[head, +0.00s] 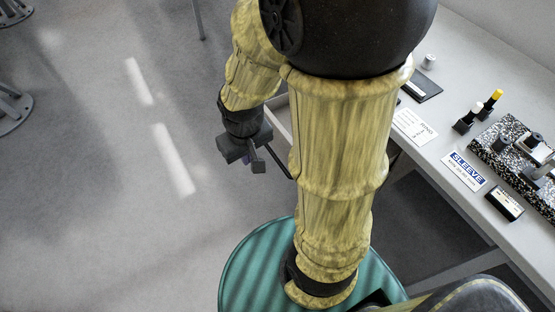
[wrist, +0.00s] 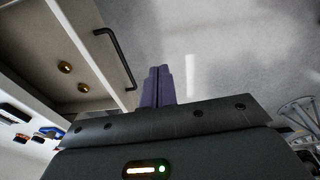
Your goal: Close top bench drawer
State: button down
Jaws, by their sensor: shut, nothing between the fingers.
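The bench drawer stands open; in the wrist view its pale front panel (wrist: 84,40) runs diagonally at the left, with a black bar handle (wrist: 122,58) on its outer face. Two brass-coloured round parts (wrist: 66,68) lie inside it. In the head view only a pale strip of the drawer (head: 281,118) shows beside my arm, which hides the rest. My gripper (wrist: 158,72) is shut and empty, its purple fingers together, out in front of the drawer face and to the right of the handle. In the head view my gripper (head: 252,161) is left of the drawer.
The bench top (head: 455,110) at the right carries a SLEEVE card (head: 464,170), a speckled block (head: 500,140), yellow- and white-topped pegs, and a black box (head: 503,204). Open grey floor (head: 110,200) lies to the left. Metal stand feet (head: 12,108) are at the far left.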

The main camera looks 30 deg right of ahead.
notch_tip(320, 180, down, 8)
jog(key=n+g+h+b, duration=0.2)
jog(key=n+g+b, duration=0.1)
jog(key=n+g, duration=0.1)
jog(key=n+t+h+b, duration=0.3)
jog(key=n+h+b, duration=0.4)
jog(key=n+h, duration=0.75)
send_near(278, 159)
jog(key=w+a+f+m+h, duration=0.1)
jog(key=w+a+f, duration=0.1)
jog(key=a+f, duration=0.15)
jog(key=shift+s+f, duration=0.25)
jog(key=shift+d, duration=0.15)
jog(key=d, duration=1.3)
jog(key=shift+w+d, duration=0.2)
jog(key=shift+d, duration=0.2)
jog(key=shift+d, duration=0.1)
